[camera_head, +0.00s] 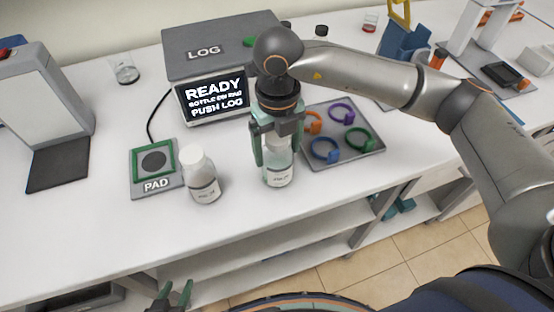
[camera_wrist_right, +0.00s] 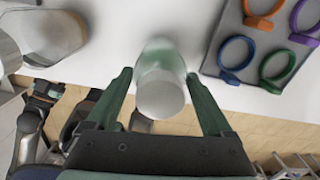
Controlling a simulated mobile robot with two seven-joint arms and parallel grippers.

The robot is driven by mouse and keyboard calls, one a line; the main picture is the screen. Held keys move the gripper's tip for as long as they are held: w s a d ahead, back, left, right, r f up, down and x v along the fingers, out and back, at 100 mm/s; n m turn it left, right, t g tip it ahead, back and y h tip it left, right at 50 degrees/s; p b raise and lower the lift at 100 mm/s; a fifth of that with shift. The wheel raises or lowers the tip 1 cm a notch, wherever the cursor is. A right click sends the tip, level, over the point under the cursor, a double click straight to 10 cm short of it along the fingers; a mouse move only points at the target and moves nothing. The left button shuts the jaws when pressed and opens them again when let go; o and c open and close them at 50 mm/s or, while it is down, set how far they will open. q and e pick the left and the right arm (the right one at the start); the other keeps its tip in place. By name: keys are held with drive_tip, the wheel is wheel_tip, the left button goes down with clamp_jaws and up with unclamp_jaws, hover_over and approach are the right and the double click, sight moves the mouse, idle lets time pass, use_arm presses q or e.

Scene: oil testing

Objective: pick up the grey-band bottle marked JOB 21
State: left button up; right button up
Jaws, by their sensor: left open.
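A pale, translucent bottle (camera_head: 279,170) with a white label stands upright near the front edge of the white table. A second pale bottle (camera_head: 200,178) with a white cap and a label stands to its left, beside the pad. The writing on both labels is too small to read, so I cannot tell which is JOB 21. My right gripper (camera_head: 274,160) is around the first bottle's upper part. In the right wrist view its fingers are apart, with the white cap (camera_wrist_right: 160,98) between them and gaps on both sides. My left gripper (camera_head: 172,294) is open and empty, below the table edge.
The PAD (camera_head: 140,185) lies left of the second bottle. The LOG machine (camera_head: 215,57) stands behind, its screen reading READY. A grey tray (camera_head: 362,155) with coloured rings lies right of my right gripper. A glass beaker (camera_head: 125,70) stands back left. Shelves are below the table.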

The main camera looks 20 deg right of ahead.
clamp_jaws()
drive_tip(key=shift+r, duration=0.1)
idle(0.3)
drive_tip(key=shift+r, duration=0.1)
